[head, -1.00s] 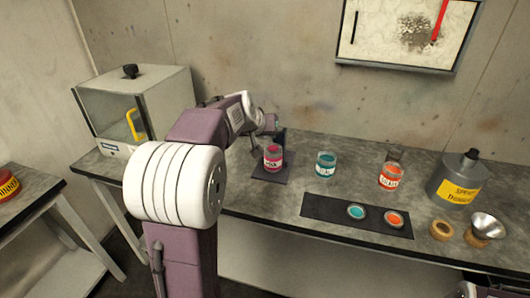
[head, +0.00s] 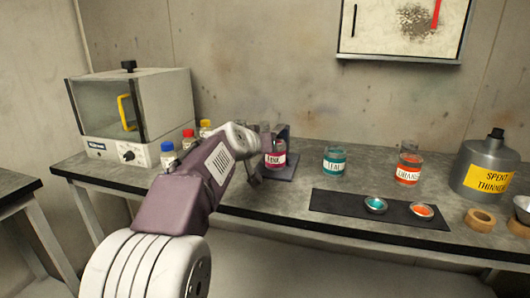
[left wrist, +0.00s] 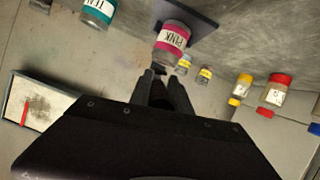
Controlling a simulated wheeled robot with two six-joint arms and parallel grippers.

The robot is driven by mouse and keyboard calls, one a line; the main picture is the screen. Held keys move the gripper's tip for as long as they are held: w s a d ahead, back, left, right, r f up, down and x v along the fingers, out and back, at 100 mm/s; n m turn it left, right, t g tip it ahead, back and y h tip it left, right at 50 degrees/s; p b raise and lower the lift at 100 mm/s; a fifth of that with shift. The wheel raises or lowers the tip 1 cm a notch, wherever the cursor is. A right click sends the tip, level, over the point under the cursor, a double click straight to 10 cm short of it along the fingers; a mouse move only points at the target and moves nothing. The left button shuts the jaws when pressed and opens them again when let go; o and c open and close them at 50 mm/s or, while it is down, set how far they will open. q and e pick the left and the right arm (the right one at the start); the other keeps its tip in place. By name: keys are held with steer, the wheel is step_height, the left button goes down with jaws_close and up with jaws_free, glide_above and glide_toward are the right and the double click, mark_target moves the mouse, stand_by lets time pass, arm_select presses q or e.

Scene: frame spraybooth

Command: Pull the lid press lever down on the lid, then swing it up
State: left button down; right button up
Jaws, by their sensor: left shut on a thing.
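The pink-labelled jar (head: 275,160) stands on the dark plate of the lid press (head: 283,173), whose dark upright shows behind the jar. In the left wrist view the picture is turned over, and the pink jar (left wrist: 172,38) is just beyond the fingertips, with the press plate (left wrist: 203,24) beside it. My left gripper (left wrist: 160,76) has its fingers close together on a small dark piece, which I take as the press lever's end. In the head view my left wrist mostly hides the lever, so its angle cannot be told. My right gripper is out of view.
A teal jar (head: 334,161) and an orange jar (head: 408,168) stand to the right. A dark mat (head: 335,203) carries two lids. A grey thinner can (head: 485,165) is at far right. A glass-fronted cabinet (head: 165,100) and several small bottles are at left.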

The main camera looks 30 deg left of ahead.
arm_select(q)
steer(key=shift+r, duration=0.1)
stand_by(0.3)
steer(key=c, duration=1.2)
jaws_free()
steer(key=shift+w, duration=0.1)
steer(key=v, duration=0.9)
steer(key=shift+p, duration=0.3)
